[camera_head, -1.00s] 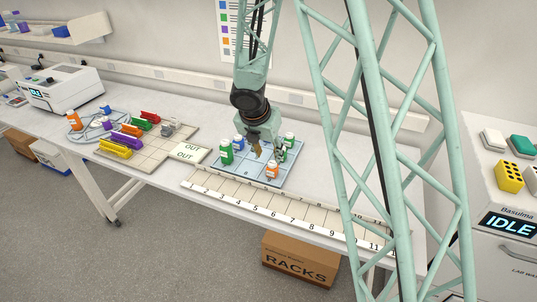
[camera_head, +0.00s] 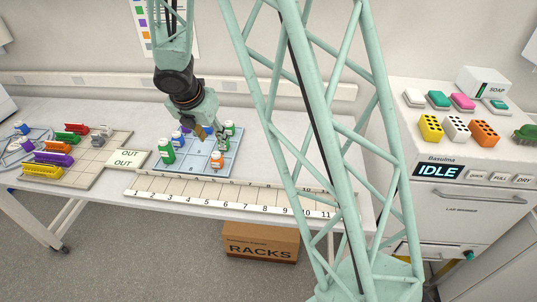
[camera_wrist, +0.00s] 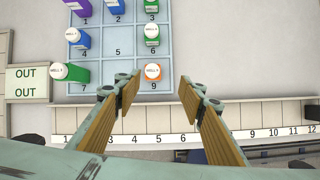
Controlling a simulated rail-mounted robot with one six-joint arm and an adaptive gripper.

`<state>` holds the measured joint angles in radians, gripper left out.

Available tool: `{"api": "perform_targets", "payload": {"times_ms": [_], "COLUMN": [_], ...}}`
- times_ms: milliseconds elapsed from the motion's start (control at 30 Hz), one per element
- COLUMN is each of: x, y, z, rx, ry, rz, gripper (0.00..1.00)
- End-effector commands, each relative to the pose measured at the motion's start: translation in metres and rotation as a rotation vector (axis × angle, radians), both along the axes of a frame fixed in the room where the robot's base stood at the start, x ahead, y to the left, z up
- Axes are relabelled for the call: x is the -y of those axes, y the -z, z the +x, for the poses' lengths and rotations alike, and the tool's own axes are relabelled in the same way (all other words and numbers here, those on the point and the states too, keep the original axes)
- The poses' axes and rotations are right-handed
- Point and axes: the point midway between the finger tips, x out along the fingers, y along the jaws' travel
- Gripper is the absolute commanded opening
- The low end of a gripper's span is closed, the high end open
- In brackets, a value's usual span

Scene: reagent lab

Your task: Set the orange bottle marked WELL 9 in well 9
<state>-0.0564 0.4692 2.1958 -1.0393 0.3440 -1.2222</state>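The orange bottle (camera_head: 217,160) with a white cap stands upright in the front right cell of the blue gridded tray (camera_head: 190,167). In the wrist view its cap (camera_wrist: 153,71) reads WELL 9, and a 9 is printed on the tray beside it. My gripper (camera_wrist: 157,97) is open; its wooden-faced fingers are wide apart, with the bottle seen beyond the gap between their tips. In the head view my gripper (camera_head: 208,132) is above the tray. A numbered strip (camera_head: 185,188) runs in front of the tray; its 9 (camera_wrist: 253,133) shows right of my fingers.
Green bottles (camera_head: 166,151) and blue bottles (camera_head: 177,138) share the tray, with a purple one (camera_wrist: 76,8) in the wrist view. An OUT card (camera_head: 126,158) and a rack board (camera_head: 96,165) lie to the left. The strip's slots look empty where visible.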

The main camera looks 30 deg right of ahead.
Motion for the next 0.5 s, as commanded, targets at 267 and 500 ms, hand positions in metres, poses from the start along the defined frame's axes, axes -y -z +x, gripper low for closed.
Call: {"api": "perform_targets", "payload": {"times_ms": [267, 500], "x": [0.012, 0.02], "y": [-0.055, -0.097], "z": [-0.028, -0.057], "rx": [0.077, 0.141], "ry": [0.214, 0.401], "rz": [0.046, 0.096], "gripper": [0.37, 0.37]}}
